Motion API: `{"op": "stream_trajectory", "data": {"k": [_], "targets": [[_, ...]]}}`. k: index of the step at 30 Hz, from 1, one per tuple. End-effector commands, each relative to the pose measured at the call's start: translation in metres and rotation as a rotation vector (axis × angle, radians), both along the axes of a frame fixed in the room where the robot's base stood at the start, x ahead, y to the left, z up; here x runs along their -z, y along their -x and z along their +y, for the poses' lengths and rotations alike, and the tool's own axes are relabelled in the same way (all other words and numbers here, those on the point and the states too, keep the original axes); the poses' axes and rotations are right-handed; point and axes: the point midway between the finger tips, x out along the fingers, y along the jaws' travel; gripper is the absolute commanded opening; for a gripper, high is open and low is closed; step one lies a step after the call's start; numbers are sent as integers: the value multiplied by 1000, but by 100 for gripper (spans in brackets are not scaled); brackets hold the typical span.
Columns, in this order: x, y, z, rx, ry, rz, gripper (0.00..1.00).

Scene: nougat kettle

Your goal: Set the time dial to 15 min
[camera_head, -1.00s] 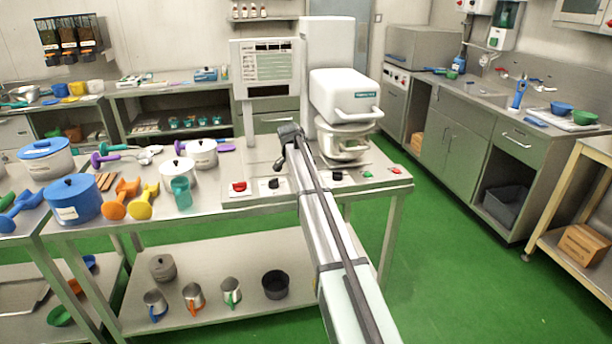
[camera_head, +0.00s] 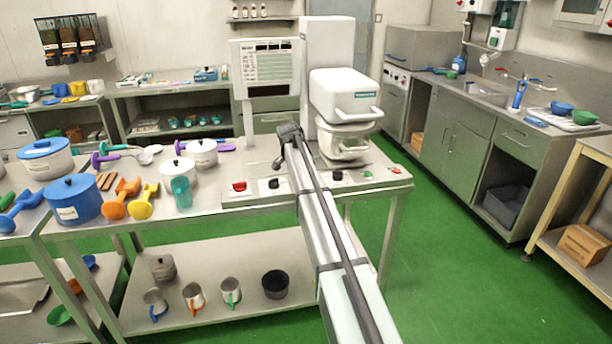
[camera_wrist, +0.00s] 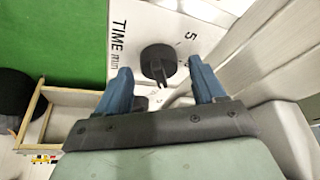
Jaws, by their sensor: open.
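The time dial (camera_wrist: 158,62) is a round black knob on a pale panel, beside the printed words "TIME min" in the wrist view. A numeral 5 is printed up and right of it. A raised ridge shows on the knob's near side; I cannot read its setting. My gripper (camera_wrist: 161,84) is open, with one blue finger on each side of the knob's near part; contact is not clear. In the head view the arm's end hangs over the machine's front panel (camera_head: 255,196), and the arm hides part of it. I cannot tell the time dial from other knobs there.
The panel also carries a red button (camera_head: 238,187), a black knob (camera_head: 273,184) and a green button (camera_head: 395,169). The white mixer head (camera_head: 345,95) and its bowl (camera_head: 343,147) stand just behind. Pots and scoops crowd the table at left.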

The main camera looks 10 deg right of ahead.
Motion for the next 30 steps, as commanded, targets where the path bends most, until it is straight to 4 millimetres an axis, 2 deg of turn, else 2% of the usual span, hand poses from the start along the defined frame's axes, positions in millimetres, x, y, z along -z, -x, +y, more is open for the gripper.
{"op": "stream_trajectory", "data": {"k": [7, 11, 17, 24, 30], "targets": [[-1, 0, 0, 0, 0, -1, 69], [-9, 1, 4, -2, 0, -2, 69], [-40, 7, 15, -2, 1, -3, 69], [-84, 16, 30, -1, 0, -2, 69], [-111, 22, 41, -1, 1, -1, 69]]}}
